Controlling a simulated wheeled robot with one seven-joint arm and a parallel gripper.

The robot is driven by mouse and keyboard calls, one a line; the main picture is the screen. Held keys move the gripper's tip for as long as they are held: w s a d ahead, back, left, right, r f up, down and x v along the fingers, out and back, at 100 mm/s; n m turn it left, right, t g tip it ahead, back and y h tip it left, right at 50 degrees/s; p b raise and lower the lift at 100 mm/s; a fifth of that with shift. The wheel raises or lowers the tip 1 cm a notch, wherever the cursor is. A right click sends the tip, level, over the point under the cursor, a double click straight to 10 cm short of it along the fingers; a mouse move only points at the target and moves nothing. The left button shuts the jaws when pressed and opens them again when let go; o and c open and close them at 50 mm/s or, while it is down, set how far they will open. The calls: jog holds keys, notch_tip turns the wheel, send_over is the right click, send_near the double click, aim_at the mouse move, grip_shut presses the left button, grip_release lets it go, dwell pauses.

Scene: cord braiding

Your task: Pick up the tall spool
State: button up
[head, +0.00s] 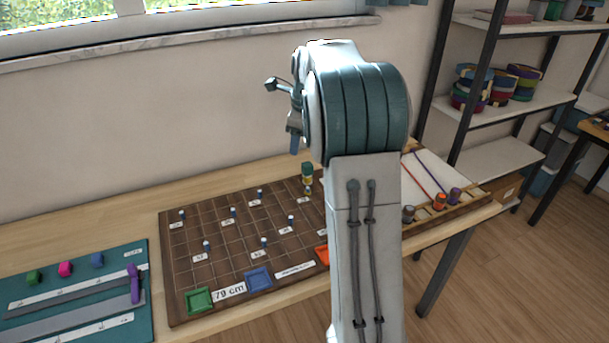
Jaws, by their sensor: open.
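A tall, slim spool (308,172) with green and yellow bands stands upright near the back of the brown gridded board (180,308). It looks taller than the small pegs around it. My gripper (295,143) is open and empty, above and slightly left of the spool in the picture. It appears apart from the spool, but the depth between them is hard to judge. My arm hides part of the board's right side.
Small blue-topped pegs (233,212) stand on the board. A teal mat (30,310) lies left. The wall is close behind.

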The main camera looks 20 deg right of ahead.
aim_at(308, 164)
jog(key=w+d+f+m, duration=0.2)
jog(key=w+f+m, duration=0.1)
jog(key=f, duration=0.2)
jog(key=w+d+f+m, duration=0.3)
jog(key=w+f, duration=0.1)
jog(key=f, duration=0.2)
jog(key=w+d+f+m, duration=0.3)
jog(key=w+f+m, duration=0.1)
jog(key=f, duration=0.2)
jog(key=shift+w+d+b, duration=0.15)
jog(key=shift+d+b, duration=0.05)
jog(key=shift+b, duration=0.2)
jog(key=shift+p+x, duration=0.6)
jog(key=shift+x, duration=2.2)
jog(key=shift+w+a+r, duration=0.1)
jog(key=shift+w, duration=0.1)
jog(key=c, duration=1.1)
